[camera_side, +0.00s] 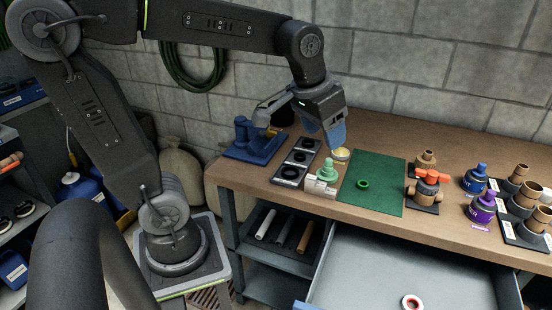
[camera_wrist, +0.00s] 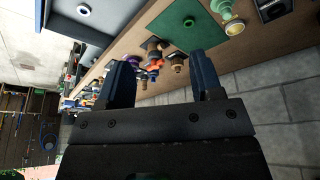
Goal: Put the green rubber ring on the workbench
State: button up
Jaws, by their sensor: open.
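The small green rubber ring (camera_side: 362,184) lies flat on the dark green mat (camera_side: 385,200) on the brown workbench (camera_side: 290,205). In the wrist view the ring (camera_wrist: 189,22) shows on the mat (camera_wrist: 183,36) beyond the fingers. My gripper (camera_side: 336,138) is above the bench, left of and behind the ring, clear of it. In the wrist view its two blue fingers (camera_wrist: 163,75) are apart with nothing between them.
Left of the mat stand a pale green fitting (camera_side: 326,176), a brass piece (camera_side: 341,155) and a dark tray of rings (camera_side: 296,165). Right are an orange-handled valve (camera_side: 427,188) and blue and purple bottles. An open drawer (camera_side: 400,275) juts out in front; a block wall (camera_side: 450,60) stands behind.

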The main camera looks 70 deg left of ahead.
jog(key=s+d+f+m+t, duration=0.1)
jog(key=s+d+f, duration=0.1)
jog(key=s, duration=0.7)
jog(key=shift+s+f+t, duration=0.15)
jog(key=shift+s+t, duration=0.1)
jog(key=shift+t, duration=0.05)
jog(key=shift+o, duration=0.5)
jog(key=shift+s+f+m, duration=0.3)
jog(key=shift+s, duration=0.15)
jog(key=shift+w, duration=0.1)
